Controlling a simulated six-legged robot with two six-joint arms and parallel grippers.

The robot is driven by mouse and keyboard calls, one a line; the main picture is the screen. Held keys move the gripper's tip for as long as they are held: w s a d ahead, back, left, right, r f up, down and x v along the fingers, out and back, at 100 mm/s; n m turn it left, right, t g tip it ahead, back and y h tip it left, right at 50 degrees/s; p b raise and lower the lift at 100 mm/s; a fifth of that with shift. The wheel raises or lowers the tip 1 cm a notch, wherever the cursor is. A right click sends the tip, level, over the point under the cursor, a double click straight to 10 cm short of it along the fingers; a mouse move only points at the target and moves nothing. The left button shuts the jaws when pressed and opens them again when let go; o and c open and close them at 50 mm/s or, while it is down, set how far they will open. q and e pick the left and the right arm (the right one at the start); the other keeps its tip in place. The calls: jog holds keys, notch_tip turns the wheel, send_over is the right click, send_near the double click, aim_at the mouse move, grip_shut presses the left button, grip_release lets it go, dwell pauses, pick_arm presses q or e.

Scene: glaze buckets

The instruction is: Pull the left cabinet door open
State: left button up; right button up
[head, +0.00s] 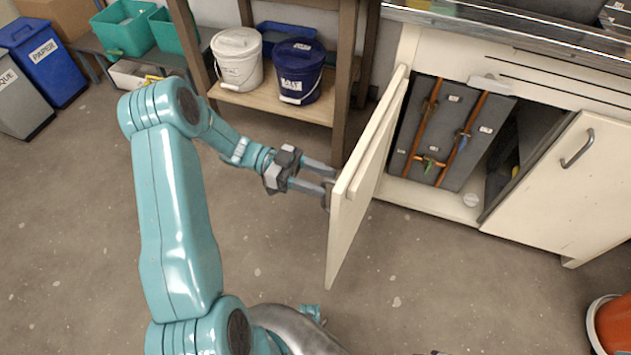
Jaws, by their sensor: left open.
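The left cabinet door (360,188) is cream and stands swung far out from the cabinet (447,57), seen nearly edge-on. My left gripper (332,181) is at the outer face of this door, near its free edge, with its jaws open. The fingertips reach the door's handle area, and the handle (327,195) is mostly hidden by the fingers. I cannot tell whether the fingers touch it. My right gripper is not in view.
A wooden shelf (270,98) with a white bucket (238,60) and a blue bucket (299,72) stands left of the door. An orange bucket (612,325) is at lower right. The floor in front is clear.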

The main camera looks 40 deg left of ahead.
pick_arm(q)
jog(key=shift+s, duration=0.15)
dwell(0.5)
jog(key=v, duration=1.6)
jog(key=shift+a+p, duration=0.2)
jog(key=shift+p, duration=0.1)
jog(key=shift+s, duration=0.1)
